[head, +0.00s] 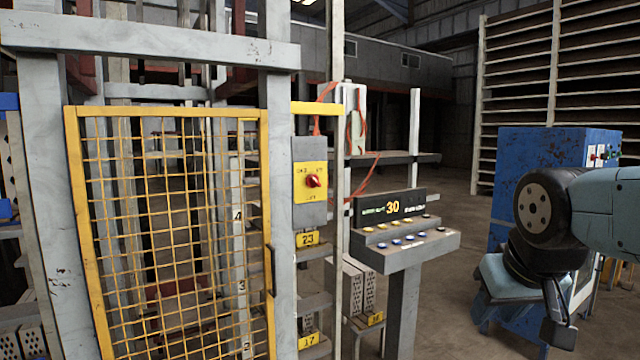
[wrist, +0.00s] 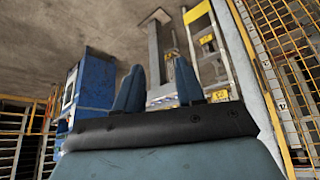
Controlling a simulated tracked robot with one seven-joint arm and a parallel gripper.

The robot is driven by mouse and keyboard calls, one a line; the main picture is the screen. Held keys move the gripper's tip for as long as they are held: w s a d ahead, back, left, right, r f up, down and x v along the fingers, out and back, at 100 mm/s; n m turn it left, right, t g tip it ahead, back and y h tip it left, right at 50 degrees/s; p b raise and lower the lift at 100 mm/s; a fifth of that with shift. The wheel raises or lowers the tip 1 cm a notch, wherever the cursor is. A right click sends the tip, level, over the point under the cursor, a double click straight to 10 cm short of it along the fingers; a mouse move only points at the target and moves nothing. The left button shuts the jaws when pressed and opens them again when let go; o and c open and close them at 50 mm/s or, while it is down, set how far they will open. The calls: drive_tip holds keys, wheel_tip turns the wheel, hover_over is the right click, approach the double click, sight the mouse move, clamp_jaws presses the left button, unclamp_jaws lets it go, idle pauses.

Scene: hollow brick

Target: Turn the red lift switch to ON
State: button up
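The red lift switch (head: 314,181) is a knob on a yellow plate (head: 310,195), fixed to a grey box on the post right of the yellow mesh gate. Its lettering is too small to read surely, so I cannot tell its setting. My arm shows at the right edge of the head view, well to the right of the switch and apart from it. In the wrist view my gripper (wrist: 158,78) has its two blue fingers spread apart with nothing between them. I cannot make out the switch in the wrist view.
The yellow mesh gate (head: 175,230) stands at left. A grey button console (head: 405,247) with a "30" display stands right of the switch, between it and my arm. A blue cabinet (head: 540,155) is behind my arm. Orange cables hang near the post. Floor is open beyond the console.

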drive_tip(key=w+r+n+t, duration=0.3)
drive_tip(key=w+r+t, duration=0.15)
drive_tip(key=w, duration=1.05)
drive_tip(key=n+t+y, duration=0.5)
drive_tip(key=n+y, duration=0.5)
drive_tip(key=n, duration=0.3)
approach(317, 181)
drive_tip(key=shift+g, duration=0.25)
drive_tip(key=x, duration=0.9)
drive_tip(key=shift+r, duration=0.15)
drive_tip(key=shift+s, duration=0.1)
clamp_jaws()
drive_tip(key=shift+d, duration=0.1)
